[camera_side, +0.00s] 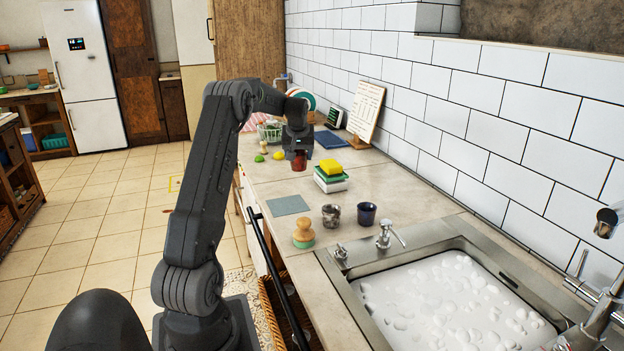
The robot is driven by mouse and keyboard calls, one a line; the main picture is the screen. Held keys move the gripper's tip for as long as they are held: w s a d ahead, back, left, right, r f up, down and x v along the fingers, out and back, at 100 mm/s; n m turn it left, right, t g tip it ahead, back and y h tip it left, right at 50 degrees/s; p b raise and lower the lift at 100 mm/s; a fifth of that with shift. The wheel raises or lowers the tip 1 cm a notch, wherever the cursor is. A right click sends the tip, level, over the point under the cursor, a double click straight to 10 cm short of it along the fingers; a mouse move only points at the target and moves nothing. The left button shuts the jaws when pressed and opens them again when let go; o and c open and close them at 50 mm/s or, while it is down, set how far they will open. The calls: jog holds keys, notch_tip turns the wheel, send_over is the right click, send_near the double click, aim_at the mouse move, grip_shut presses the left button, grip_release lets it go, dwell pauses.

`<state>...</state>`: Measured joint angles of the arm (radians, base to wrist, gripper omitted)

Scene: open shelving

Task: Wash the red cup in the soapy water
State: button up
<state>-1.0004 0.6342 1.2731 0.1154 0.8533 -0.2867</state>
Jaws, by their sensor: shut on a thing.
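The red cup (299,163) is at the far part of the counter, directly under my gripper (298,152). My gripper points down and is shut on the cup's upper part. I cannot tell whether the cup's base touches the counter. The soapy water (450,300) fills the steel sink (343,283) at the lower right, with white foam over its surface. The cup is well away from the sink, toward the back of the counter.
Between cup and sink stand a yellow sponge (332,167) on stacked boxes, a grey cup (331,215), a dark blue cup (366,213), a wooden brush (303,232) and a soap dispenser (385,235). A grey-green cloth (288,205) lies flat. The faucet (600,310) stands at the right.

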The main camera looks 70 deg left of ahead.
jog(key=r, duration=0.2)
jog(key=shift+w+d+r, duration=0.2)
jog(key=shift+r, duration=0.2)
jog(key=w+d, duration=0.5)
jog(key=d, duration=0.5)
jog(key=w+d, duration=0.6)
jog(key=d, duration=2.6)
notch_tip(320, 180, down, 24)
jog(key=shift+s+a+f, duration=0.2)
jog(key=shift+s+f, duration=0.05)
jog(key=shift+s, duration=0.1)
jog(key=shift+w+d, duration=0.1)
jog(key=shift+w, duration=0.05)
jog(key=shift+w+d, duration=0.4)
jog(key=shift+w, duration=0.45)
